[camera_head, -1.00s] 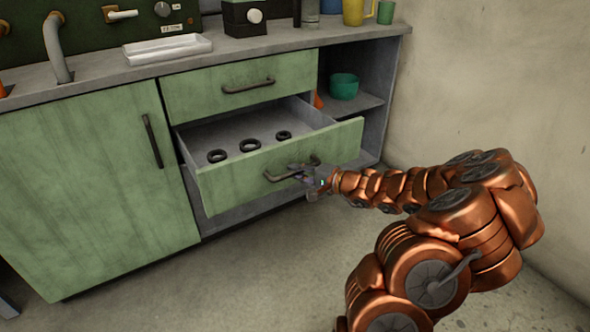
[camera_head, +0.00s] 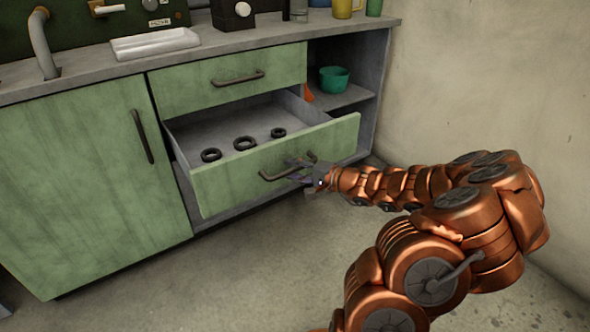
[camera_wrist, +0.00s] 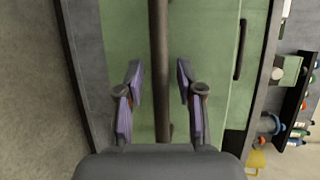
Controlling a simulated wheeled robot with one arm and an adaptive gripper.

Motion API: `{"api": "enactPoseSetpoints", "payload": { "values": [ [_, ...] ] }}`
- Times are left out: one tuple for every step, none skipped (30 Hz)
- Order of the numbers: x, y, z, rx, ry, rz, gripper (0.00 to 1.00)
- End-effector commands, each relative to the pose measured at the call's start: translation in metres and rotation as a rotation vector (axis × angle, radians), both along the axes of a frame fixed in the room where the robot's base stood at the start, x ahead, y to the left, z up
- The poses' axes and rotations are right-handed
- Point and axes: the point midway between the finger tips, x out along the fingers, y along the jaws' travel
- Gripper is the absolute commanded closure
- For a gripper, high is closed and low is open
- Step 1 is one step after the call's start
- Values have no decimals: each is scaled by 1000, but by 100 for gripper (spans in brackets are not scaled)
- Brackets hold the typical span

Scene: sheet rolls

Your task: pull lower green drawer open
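The lower green drawer (camera_head: 232,183) is pulled well out of the cabinet, with its inside showing. Several dark rings, among them a middle ring (camera_head: 245,143), lie on its floor. Its dark bar handle (camera_head: 270,177) is on the front. My gripper (camera_head: 300,171) is at the right part of this handle. In the wrist view the handle (camera_wrist: 159,40) runs between the two spread fingers of my gripper (camera_wrist: 159,82), with a gap on each side. The fingers look open and not pressed on the bar.
The upper green drawer (camera_head: 205,83) is closed above. A green cabinet door (camera_head: 75,190) is shut at the left. An open shelf at the right holds a green bowl (camera_head: 334,79). A wall (camera_head: 490,80) stands at the right. The floor (camera_head: 250,270) in front is clear.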

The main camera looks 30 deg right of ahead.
Motion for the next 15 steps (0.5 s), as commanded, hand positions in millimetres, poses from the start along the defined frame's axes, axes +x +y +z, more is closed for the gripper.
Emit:
{"api": "enactPoseSetpoints", "payload": {
  "values": [
    [0,0,0,0,0,1,59],
    [0,0,0,0,0,1,59],
    [0,0,0,0,0,1,59],
    [0,0,0,0,0,1,59],
    [0,0,0,0,0,1,59],
    [0,1,0,0,0,1,59],
    [0,0,0,0,0,1,59],
    [0,0,0,0,0,1,59],
    [-1,0,0,1,-1,1,59],
    [-1,0,0,1,-1,1,59],
    [-2,-1,1,1,-1,1,59],
    [-4,-2,1,0,-1,0,59],
    [-6,-3,2,0,-1,0,59],
    [-8,-4,2,1,-1,-1,59],
    [-11,-5,3,1,-1,-2,59]
  ]
}}
